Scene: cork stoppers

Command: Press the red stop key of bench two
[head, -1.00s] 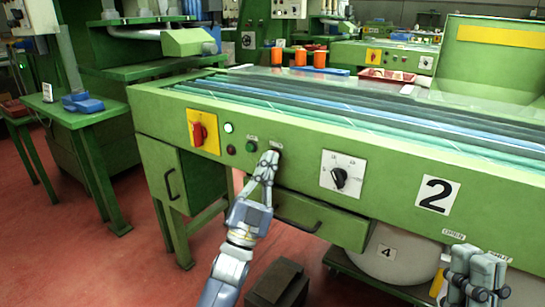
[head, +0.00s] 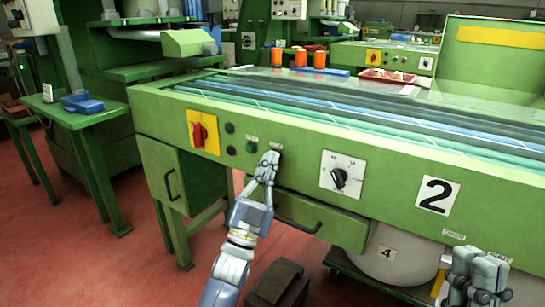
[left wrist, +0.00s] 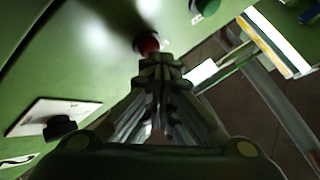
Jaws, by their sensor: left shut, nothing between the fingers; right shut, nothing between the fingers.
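Bench two is the green bench with a "2" plate (head: 438,195) on its front panel. Its red stop key (left wrist: 148,43) shows in the left wrist view, right in front of my left fingertips. In the head view my left gripper (head: 268,160) covers most of that key. The gripper is shut and empty, its tips at the key; I cannot tell whether they touch it. A green key (head: 251,146) sits just left of it. The round lamp (head: 230,127) further left is dark. My right gripper (head: 474,267) is shut and empty at lower right, apart from the panel.
A red rotary switch on a yellow plate (head: 203,132) is left of the keys. A black selector knob on a white plate (head: 341,175) is to the right and also shows in the left wrist view (left wrist: 60,127). A drawer (head: 320,220) lies below. Orange cups (head: 299,58) stand behind.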

